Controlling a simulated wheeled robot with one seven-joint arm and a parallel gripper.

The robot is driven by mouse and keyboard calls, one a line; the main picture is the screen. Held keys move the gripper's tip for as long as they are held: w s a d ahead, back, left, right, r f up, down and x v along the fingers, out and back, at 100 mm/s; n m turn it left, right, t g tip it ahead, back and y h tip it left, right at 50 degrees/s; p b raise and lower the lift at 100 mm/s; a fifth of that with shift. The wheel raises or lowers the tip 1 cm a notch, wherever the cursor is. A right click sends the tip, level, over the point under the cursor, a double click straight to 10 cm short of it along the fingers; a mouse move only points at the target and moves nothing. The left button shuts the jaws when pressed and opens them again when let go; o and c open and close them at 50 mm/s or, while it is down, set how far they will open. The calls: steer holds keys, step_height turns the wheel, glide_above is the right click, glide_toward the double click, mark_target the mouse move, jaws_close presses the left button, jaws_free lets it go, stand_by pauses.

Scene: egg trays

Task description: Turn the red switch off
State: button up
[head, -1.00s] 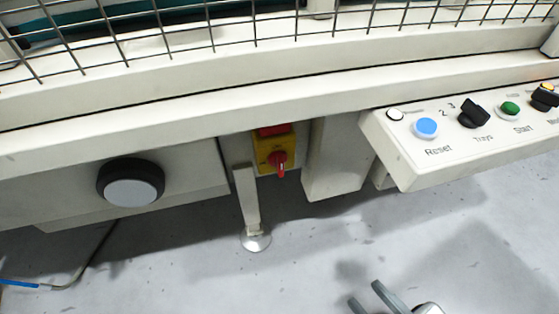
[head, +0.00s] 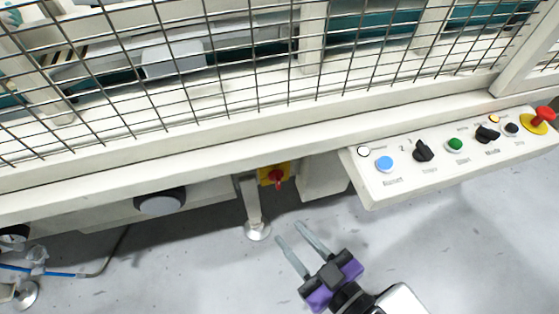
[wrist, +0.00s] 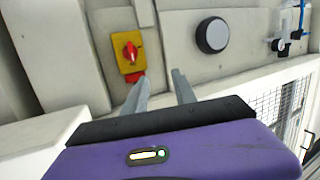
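The red switch (head: 276,178) is a red rotary knob on a yellow plate, on the machine's front below the white ledge. In the head view the ledge hides the plate's upper part. In the wrist view the knob (wrist: 131,52) shows whole on its yellow plate (wrist: 122,33), left of the fingers. My gripper (head: 288,232) is open and empty, with its two grey fingers apart and pointing toward the machine, below and right of the switch in the head view. It touches nothing that I can see; the wrist view also shows its fingers (wrist: 160,82).
A control panel (head: 433,185) with several buttons juts out at the right. A white metal leg (head: 251,202) stands left of the switch. A round black-rimmed knob (head: 161,202) is farther left. A wire mesh guard (head: 240,62) is above. The grey floor in front is clear.

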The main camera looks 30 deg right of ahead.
steer(key=w+a+r+p, duration=0.1)
steer(key=w+r+p, duration=0.2)
steer(key=w+p, duration=0.15)
steer(key=m+g+h+p, duration=0.1)
steer(key=m+g+h, duration=0.1)
steer(key=m+h, duration=0.25)
glide_toward(279, 181)
steer(key=w, duration=0.2)
steer(key=shift+h, duration=0.35)
steer(key=shift+f+x, duration=0.2)
steer(key=shift+x, duration=1.7)
steer(key=shift+f+x, duration=0.2)
steer(key=shift+x, duration=1.7)
steer(key=shift+s, duration=0.15)
jaws_close()
